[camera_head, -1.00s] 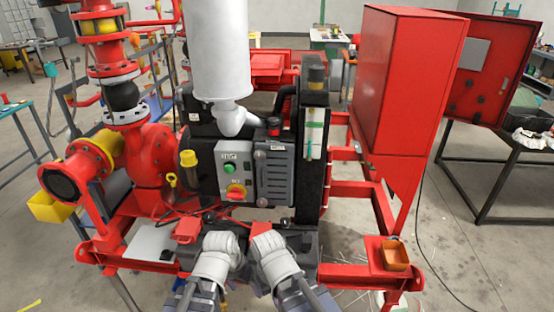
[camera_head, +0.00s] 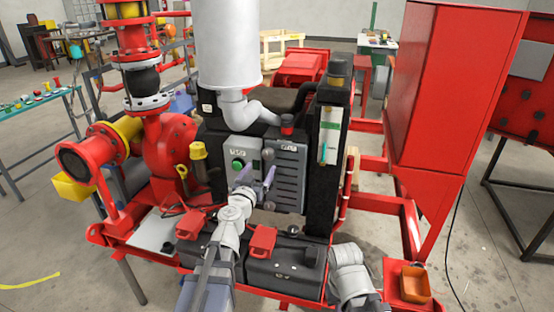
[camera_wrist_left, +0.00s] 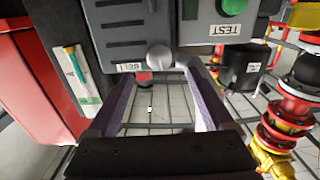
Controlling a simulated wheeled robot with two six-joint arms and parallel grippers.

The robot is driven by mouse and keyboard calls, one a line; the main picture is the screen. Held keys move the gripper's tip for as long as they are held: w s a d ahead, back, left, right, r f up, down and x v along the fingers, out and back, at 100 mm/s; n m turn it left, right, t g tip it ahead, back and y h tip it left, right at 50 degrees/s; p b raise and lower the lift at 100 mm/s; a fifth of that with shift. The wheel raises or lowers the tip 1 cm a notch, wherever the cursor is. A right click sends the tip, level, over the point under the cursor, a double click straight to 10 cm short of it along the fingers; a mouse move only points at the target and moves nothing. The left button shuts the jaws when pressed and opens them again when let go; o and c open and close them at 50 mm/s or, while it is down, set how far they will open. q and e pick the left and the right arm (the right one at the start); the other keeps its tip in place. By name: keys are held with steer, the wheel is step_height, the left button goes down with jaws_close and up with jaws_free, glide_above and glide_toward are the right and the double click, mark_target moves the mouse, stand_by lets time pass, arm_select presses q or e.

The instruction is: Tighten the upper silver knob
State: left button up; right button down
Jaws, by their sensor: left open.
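The upper silver knob (camera_wrist_left: 160,55) shows in the left wrist view as a round pale knob at the edge of the grey louvred panel (camera_wrist_left: 119,30), beside a small label. That view is roughly upside down. My left gripper (camera_wrist_left: 163,73) is open, with a finger on either side below the knob in the picture and no clear contact. In the head view my left gripper (camera_head: 256,177) is in front of the louvred panel (camera_head: 287,180). The lower silver knob (camera_head: 269,205) shows at the panel's left edge. My right gripper is not seen, only part of that arm.
A green button (camera_head: 238,165) is on the control box left of the panel. A black battery box (camera_head: 285,268) with red covers is in front below. A white cylinder (camera_head: 229,45) rises above. A red cabinet (camera_head: 450,90) stands to the right.

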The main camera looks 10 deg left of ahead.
mark_target(268, 156)
arm_select(q)
steer(key=shift+w+d, duration=0.15)
steer(key=shift+w, duration=3.8)
jaws_close()
